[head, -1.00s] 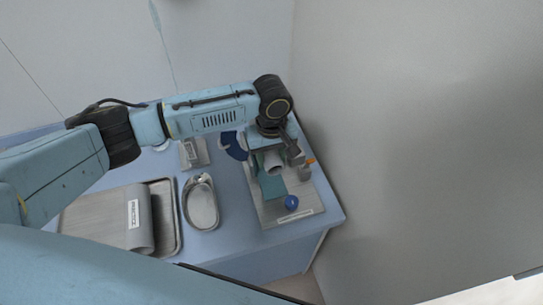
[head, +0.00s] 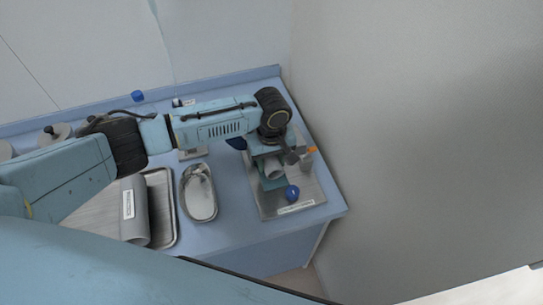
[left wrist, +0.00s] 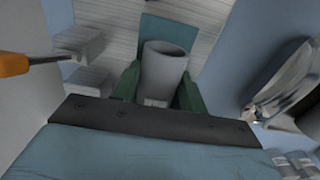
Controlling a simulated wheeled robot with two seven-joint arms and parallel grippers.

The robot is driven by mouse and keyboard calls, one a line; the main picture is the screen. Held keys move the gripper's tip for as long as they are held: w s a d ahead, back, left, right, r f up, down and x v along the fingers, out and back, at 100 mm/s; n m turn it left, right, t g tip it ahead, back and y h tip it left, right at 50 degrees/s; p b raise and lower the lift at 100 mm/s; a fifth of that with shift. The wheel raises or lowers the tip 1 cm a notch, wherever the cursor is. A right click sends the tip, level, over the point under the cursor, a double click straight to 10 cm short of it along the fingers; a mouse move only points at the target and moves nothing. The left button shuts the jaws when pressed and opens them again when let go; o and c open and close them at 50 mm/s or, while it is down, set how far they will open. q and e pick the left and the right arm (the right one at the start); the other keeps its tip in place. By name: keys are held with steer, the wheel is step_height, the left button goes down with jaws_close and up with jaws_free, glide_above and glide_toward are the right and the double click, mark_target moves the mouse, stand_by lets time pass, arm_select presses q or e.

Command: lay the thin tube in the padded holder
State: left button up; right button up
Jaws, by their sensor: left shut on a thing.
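A short grey-white tube (left wrist: 163,72) is between the green fingers of my left gripper (left wrist: 158,95), which is shut on it. In the head view the tube (head: 275,171) shows below my left gripper (head: 270,160), over the grey board at the right of the table. A teal pad (head: 272,184) lies there beneath it; the pad also shows beyond the tube in the left wrist view (left wrist: 168,30). I cannot tell whether the tube touches the pad. My gripper hides part of the board. My right gripper is not in view.
A metal dish (head: 199,196) and a tray (head: 168,225) with a larger grey tube (head: 135,215) are left. A wall is right.

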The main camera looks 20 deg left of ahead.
arm_select(q)
steer(key=shift+f, duration=0.25)
steer(key=o, duration=1.2)
step_height(320, 180, up, 13)
steer(key=shift+r+p, duration=0.2)
steer(key=shift+p, duration=0.15)
steer(key=shift+s, duration=0.1)
